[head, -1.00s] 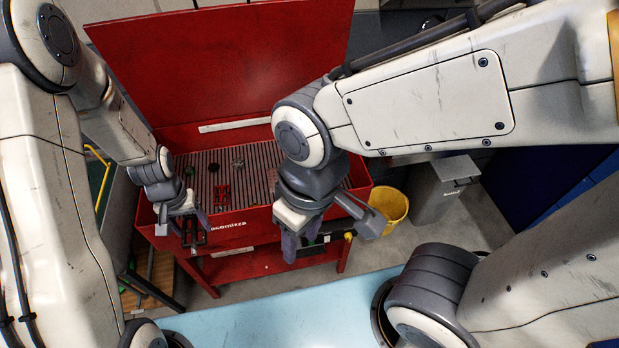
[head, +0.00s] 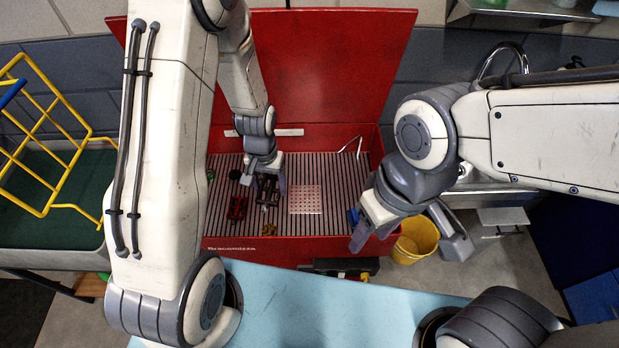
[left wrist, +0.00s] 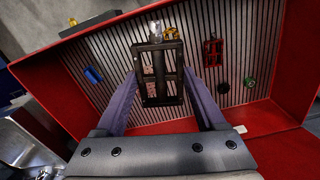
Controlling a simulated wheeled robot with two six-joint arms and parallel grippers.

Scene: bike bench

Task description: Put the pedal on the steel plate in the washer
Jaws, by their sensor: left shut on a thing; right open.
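My left gripper (head: 268,184) is shut on a black pedal (left wrist: 158,72), a frame with open gaps and a silver end. It holds the pedal inside the red washer (head: 296,245), above the slatted floor. The steel plate (head: 305,200), pale and perforated, lies on that floor just right of the pedal in the head view. In the left wrist view parts of the plate (left wrist: 150,90) show through the pedal's gaps. I cannot tell the height between them. My right gripper (head: 408,241) is open and empty at the washer's front right corner.
On the washer floor lie a red part (head: 237,208), a black round thing (head: 234,175), a yellowish piece (head: 268,229) and a blue thing (head: 352,217). The raised lid (head: 330,60) stands behind. A yellow bucket (head: 415,239) stands to the right.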

